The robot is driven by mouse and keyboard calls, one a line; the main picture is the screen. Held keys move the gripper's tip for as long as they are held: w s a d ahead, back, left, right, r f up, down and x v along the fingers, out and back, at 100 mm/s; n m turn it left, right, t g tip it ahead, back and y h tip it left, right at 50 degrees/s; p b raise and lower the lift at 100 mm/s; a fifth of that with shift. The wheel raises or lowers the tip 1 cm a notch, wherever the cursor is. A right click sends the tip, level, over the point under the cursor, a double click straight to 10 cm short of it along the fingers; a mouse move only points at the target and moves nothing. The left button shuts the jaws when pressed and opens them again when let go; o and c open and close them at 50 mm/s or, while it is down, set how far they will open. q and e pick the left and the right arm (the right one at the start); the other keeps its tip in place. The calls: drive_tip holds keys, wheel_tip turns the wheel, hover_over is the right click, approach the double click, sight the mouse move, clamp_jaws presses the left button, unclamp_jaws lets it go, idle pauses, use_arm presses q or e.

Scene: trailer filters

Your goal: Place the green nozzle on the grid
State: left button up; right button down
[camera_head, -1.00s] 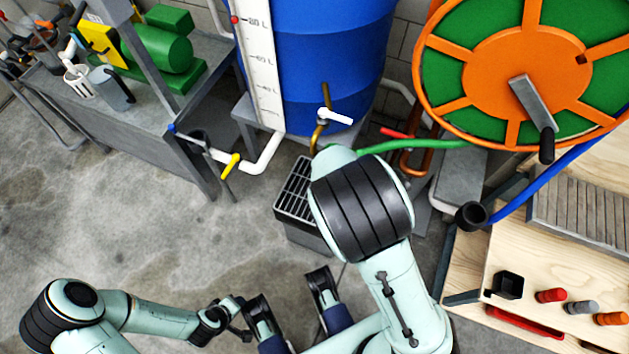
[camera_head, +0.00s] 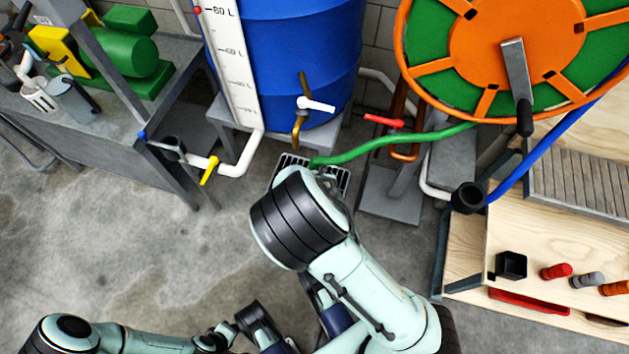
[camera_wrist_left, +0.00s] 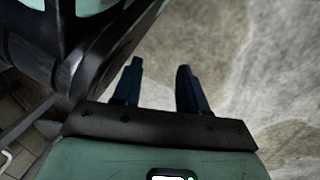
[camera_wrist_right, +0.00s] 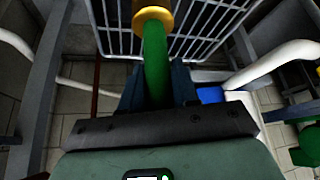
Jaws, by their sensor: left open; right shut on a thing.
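My right gripper (camera_wrist_right: 157,88) is shut on the green nozzle (camera_wrist_right: 155,60), which has a yellow ring (camera_wrist_right: 152,19) near its end. The nozzle points toward the pale barred grid (camera_wrist_right: 205,40) in the right wrist view; I cannot tell whether they touch. In the head view the grid (camera_head: 339,180) lies on the floor below the blue barrel, mostly covered by my right arm. The right gripper and nozzle are hidden there. My left gripper (camera_wrist_left: 158,88) is open and empty above the floor in the left wrist view.
A green hose (camera_head: 390,141) runs from the orange reel (camera_head: 470,45) to behind my right arm. The blue barrel (camera_head: 290,60) with a brass tap (camera_head: 299,125) stands behind the grid. White pipe (camera_head: 235,167) is left of it. Floor (camera_head: 130,240) at left is clear.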

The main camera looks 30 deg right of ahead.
drive_tip(key=shift+f, duration=0.1)
drive_tip(key=c, duration=0.8)
unclamp_jaws()
use_arm(q)
drive_tip(key=shift+s+f, duration=0.1)
